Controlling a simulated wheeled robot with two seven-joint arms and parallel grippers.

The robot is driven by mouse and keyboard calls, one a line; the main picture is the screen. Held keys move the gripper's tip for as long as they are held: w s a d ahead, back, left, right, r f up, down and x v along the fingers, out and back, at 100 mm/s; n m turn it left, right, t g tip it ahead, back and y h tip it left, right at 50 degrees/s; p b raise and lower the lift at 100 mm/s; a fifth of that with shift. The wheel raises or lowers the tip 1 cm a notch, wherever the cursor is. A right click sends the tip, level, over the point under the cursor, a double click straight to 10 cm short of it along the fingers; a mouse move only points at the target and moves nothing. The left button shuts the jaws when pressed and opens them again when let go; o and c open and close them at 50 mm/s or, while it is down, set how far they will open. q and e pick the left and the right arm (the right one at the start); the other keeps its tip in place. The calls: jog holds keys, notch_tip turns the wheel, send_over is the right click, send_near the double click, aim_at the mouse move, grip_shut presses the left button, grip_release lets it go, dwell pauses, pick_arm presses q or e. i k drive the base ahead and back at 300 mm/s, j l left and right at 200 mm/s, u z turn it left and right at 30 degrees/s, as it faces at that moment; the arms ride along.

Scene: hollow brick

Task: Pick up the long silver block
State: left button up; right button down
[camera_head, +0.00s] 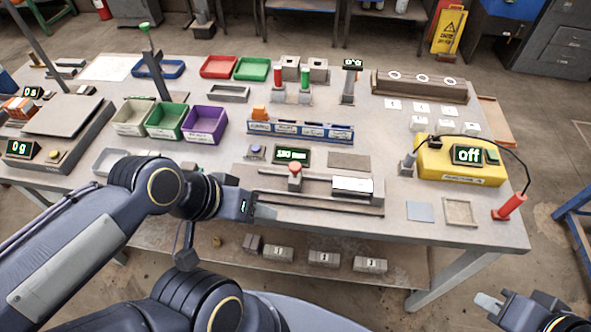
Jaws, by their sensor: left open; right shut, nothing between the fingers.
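A long, narrow silver-grey bar (325,205) lies along the front of the table, below the measuring fixture; it looks like the long silver block, but I cannot tell it surely from a rail. My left gripper (264,206) is open at the bar's left end. I cannot tell whether its fingers touch or straddle the bar. My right gripper (487,303) is shut and empty at the lower right, beyond the table's front edge.
The measuring fixture (275,183) with a red-topped knob stands just behind the bar. A yellow device (450,173) reading "off" is to the right. A purple bin (206,124) and other bins stand behind my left arm. Numbered blocks (324,258) rest on the lower shelf.

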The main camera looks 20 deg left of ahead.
aim_at(342, 187)
jog(key=k+j+u, duration=0.2)
jog(key=j, duration=0.55)
jog(key=j+u, duration=0.2)
jog(key=j, duration=0.5)
